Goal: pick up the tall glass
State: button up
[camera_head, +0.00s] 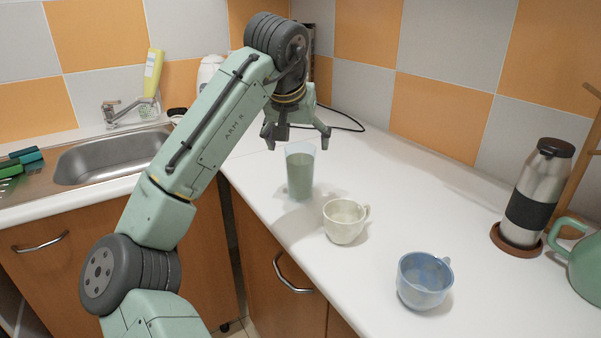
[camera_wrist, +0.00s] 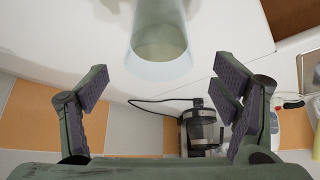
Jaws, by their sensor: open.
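The tall glass (camera_head: 300,172) is clear with a greenish tint and stands upright on the white counter. My gripper (camera_head: 297,141) is just above and behind it in the head view, pointing down, with its fingers spread. In the wrist view the glass (camera_wrist: 161,50) shows at the top middle, its round rim facing the camera. It lies beyond the open fingertips of my gripper (camera_wrist: 158,80), in line with the gap between them. Nothing is between the fingers. I cannot tell whether any finger touches the glass.
A cream cup (camera_head: 344,221) stands close to the glass, and a blue cup (camera_head: 424,280) is nearer the front. A steel flask (camera_head: 532,195) and a green pot (camera_head: 586,265) stand at the right. A black appliance (camera_wrist: 201,131) with a cable is by the wall.

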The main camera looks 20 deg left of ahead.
aim_at(300, 150)
jog(key=shift+s+p+x, duration=0.2)
jog(key=shift+p+x, duration=0.1)
jog(key=shift+x, duration=1.55)
jog(key=shift+f, duration=0.1)
jog(key=c, duration=1.9)
